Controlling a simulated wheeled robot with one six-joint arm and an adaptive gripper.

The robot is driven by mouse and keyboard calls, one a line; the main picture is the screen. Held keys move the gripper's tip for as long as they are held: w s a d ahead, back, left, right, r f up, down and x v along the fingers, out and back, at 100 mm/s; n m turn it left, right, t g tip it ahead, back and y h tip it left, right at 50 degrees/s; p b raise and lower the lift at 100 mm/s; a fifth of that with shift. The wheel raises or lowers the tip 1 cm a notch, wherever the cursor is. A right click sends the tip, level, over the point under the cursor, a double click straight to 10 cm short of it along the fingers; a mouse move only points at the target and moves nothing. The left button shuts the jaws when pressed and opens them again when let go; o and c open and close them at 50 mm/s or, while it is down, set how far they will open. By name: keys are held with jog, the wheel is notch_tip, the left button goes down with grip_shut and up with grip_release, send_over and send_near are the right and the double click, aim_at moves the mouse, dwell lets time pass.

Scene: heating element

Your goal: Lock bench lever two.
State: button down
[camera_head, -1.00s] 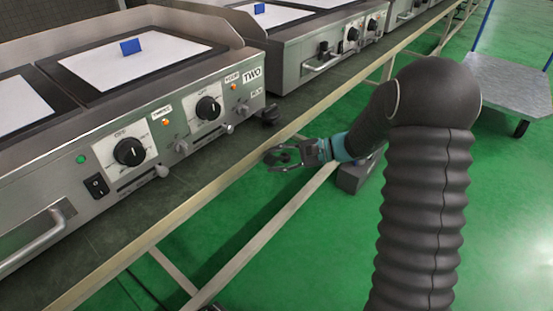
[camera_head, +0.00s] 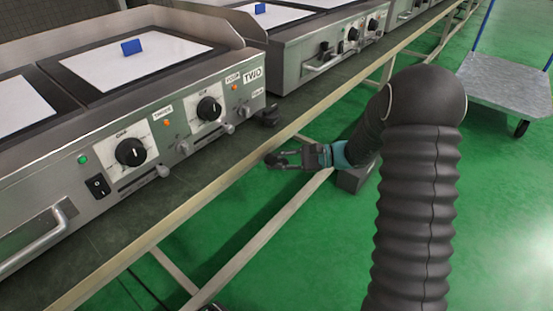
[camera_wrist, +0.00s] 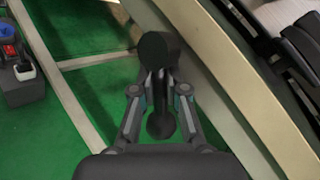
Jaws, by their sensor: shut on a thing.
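A black lever (camera_wrist: 160,123) with a large round head and a thin stem ending in a ball shows in the wrist view, beside the bench edge. My gripper (camera_wrist: 160,90) is closed around its stem, one finger on each side. In the head view my gripper (camera_head: 283,159) is low at the bench's front edge, and the lever is small and mostly hidden by the fingers. The label TWO (camera_head: 253,75) is on the right end of the nearer heating unit's panel, above that part of the bench.
The bench's pale front rail (camera_head: 225,178) runs diagonally past my gripper. The steel heating unit (camera_head: 60,170) with knobs and a handle stands on it. A grey box (camera_head: 355,178) lies on the green floor below. A trolley (camera_head: 508,82) stands at right; the floor between is clear.

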jog(key=m, duration=0.1)
jog(key=m+y, duration=0.1)
jog(key=y+p, duration=0.1)
jog(key=shift+s+a+f+m, duration=0.25)
jog(key=shift+s+f+m, duration=0.05)
jog(key=shift+s+m, duration=0.1)
jog(key=shift+s+a+f+m+t+y+p, duration=0.1)
jog(key=shift+s+a+m+t+y+p, duration=0.25)
jog(key=shift+m+y, duration=0.6)
jog(key=shift+s+d+f+m+t+y+p, duration=0.1)
jog(key=shift+m+t+y+p, duration=0.15)
jog(key=shift+m+y+p, duration=0.7)
jog(key=shift+a+m+b, duration=0.1)
jog(key=shift+m+b, duration=0.3)
jog(key=shift+m, duration=0.1)
jog(key=c, duration=1.2)
grip_release()
jog(key=v, duration=1.2)
jog(key=shift+r, duration=0.2)
